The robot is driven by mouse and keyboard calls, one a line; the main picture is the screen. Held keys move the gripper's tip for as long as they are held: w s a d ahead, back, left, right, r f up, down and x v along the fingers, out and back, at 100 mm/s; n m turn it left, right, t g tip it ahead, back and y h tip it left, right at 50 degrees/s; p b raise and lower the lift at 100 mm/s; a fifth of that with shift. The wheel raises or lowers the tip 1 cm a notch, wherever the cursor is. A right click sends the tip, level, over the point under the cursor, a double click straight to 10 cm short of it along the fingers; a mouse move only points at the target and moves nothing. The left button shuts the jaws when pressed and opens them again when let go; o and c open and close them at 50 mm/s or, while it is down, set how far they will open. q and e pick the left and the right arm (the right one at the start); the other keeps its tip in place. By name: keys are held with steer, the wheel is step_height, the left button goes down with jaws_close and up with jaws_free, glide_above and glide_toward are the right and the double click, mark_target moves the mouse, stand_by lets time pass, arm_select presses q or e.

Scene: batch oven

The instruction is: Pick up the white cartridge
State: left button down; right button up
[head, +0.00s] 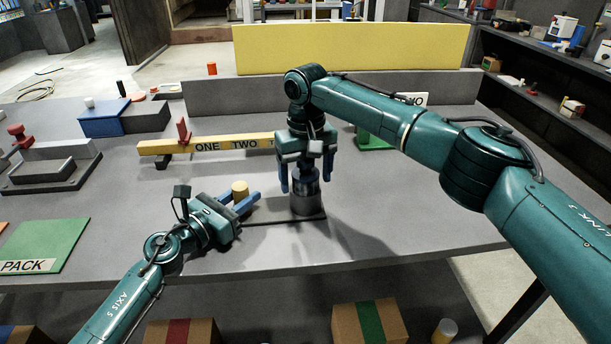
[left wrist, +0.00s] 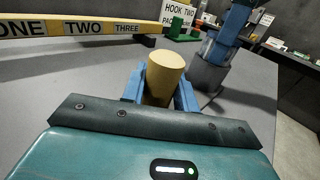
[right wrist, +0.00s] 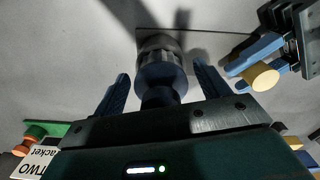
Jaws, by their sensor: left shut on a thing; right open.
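I see no clearly white cartridge. My left gripper (head: 241,199) is shut on a yellow cylinder (head: 240,187), which stands upright between its blue fingers low over the grey table. The cylinder also shows in the left wrist view (left wrist: 166,72) and, end-on, in the right wrist view (right wrist: 265,77). My right gripper (head: 306,182) points down, open, with its fingers on both sides of a dark metal cylindrical fixture (head: 306,204). In the right wrist view the fixture (right wrist: 160,72) lies between the spread fingers; whether they touch it is unclear.
A yellow bar (head: 205,145) marked ONE, TWO runs behind the grippers. A green PACK mat (head: 45,243) and grey block fixture (head: 52,165) lie left. Cartons (head: 370,322) and a pale-topped cylinder (head: 445,331) are below the table. The table right of the fixture is clear.

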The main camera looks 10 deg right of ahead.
arm_select(q)
steer(key=shift+f, duration=0.2)
arm_select(e)
steer(key=c, duration=1.1)
steer(key=shift+o, duration=0.2)
steer(key=shift+r, duration=0.15)
step_height(320, 180, up, 15)
arm_select(q)
steer(key=c, duration=1.4)
jaws_free()
steer(key=o, duration=0.4)
steer(key=shift+r, duration=0.15)
steer(key=shift+a, duration=0.1)
steer(key=v, duration=1.2)
